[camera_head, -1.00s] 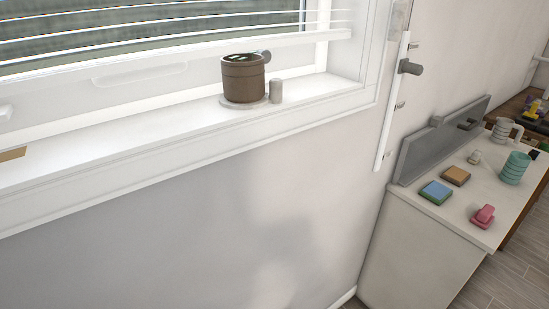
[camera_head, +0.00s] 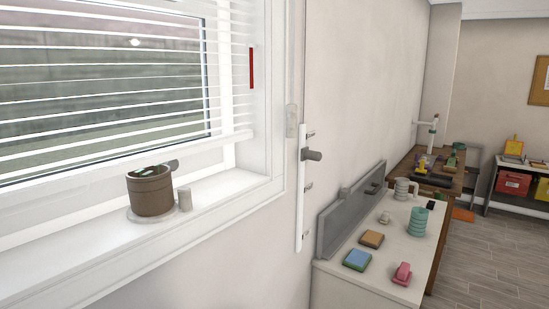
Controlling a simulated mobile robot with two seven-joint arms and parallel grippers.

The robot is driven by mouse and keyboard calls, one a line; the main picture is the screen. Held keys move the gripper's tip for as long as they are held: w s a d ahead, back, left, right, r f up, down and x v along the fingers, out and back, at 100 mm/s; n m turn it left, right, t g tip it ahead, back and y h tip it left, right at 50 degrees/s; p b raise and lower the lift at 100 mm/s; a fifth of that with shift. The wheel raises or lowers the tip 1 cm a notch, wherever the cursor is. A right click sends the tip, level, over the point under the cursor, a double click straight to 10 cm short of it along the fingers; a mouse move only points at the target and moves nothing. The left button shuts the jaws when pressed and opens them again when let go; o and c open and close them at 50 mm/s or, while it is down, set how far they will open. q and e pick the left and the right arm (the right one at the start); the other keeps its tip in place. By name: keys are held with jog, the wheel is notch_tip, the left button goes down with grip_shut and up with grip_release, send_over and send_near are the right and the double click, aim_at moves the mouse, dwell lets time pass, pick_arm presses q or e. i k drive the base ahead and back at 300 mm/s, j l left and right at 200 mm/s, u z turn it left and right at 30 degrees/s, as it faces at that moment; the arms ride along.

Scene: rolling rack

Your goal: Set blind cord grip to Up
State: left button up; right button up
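White slatted blinds (camera_head: 110,88) hang in front of the window, with their lower edge above the sill. A narrow upright white rail (camera_head: 300,205) is fixed to the wall right of the window frame. A dark grey knob (camera_head: 313,155) sticks out from it, nearer its upper end than its lower end. It looks like the blind cord grip, but I see no readable label. Small marks or stubs stand beside the rail above and below the knob. Neither of my grippers is in view.
A red strip (camera_head: 252,68) is on the window frame. A white cabinet (camera_head: 385,285) holding mugs and coloured blocks stands right of the rail. Floor (camera_head: 480,265) is clear farther right.

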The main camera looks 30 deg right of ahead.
aim_at(307, 153)
jog(key=z, duration=1.15)
